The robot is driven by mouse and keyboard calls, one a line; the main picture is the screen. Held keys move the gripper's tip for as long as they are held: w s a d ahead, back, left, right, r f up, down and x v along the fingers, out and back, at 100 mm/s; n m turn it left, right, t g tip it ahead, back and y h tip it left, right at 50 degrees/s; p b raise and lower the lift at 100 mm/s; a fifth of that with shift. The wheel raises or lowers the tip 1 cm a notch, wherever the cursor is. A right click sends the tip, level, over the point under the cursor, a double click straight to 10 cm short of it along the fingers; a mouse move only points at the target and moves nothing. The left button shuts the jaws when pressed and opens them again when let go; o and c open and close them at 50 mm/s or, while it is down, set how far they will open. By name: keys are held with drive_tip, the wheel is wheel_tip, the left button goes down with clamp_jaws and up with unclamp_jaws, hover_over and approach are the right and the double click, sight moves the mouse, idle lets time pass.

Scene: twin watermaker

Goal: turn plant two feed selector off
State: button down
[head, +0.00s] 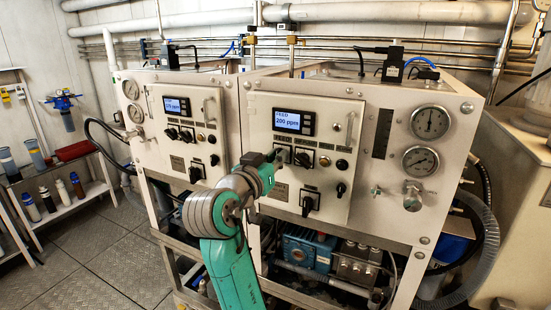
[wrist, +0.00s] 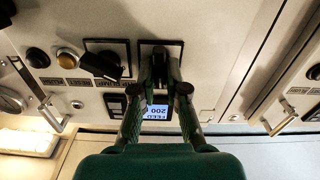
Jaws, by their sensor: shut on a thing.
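The feed selector is a dark rotary switch on a square black plate (wrist: 174,46), at the top centre of the wrist view. It is the leftmost switch under the lit "FEED 200 ppm" display (head: 294,121) on the right-hand cabinet in the head view. My gripper (wrist: 162,65) is shut on its knob, with one finger on each side. The fingers hide most of the knob, so its position cannot be read. In the head view my gripper (head: 274,160) reaches the panel from the lower left and covers the selector.
Beside the selector is a second black selector (wrist: 101,65), with an amber button (wrist: 68,57) and a black button (wrist: 38,57) beyond. A metal door handle (head: 349,128) stands out from the panel. A larger black rotary switch (head: 308,204) sits lower. The left cabinet (head: 173,150) has a similar panel.

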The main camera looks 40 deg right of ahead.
drive_tip(key=n, duration=1)
drive_tip(key=shift+d+f+n, duration=0.1)
drive_tip(key=shift+n, duration=0.3)
idle(0.4)
drive_tip(key=c, duration=1.2)
unclamp_jaws()
drive_tip(key=shift+w+d, duration=0.1)
drive_tip(key=v, duration=1.2)
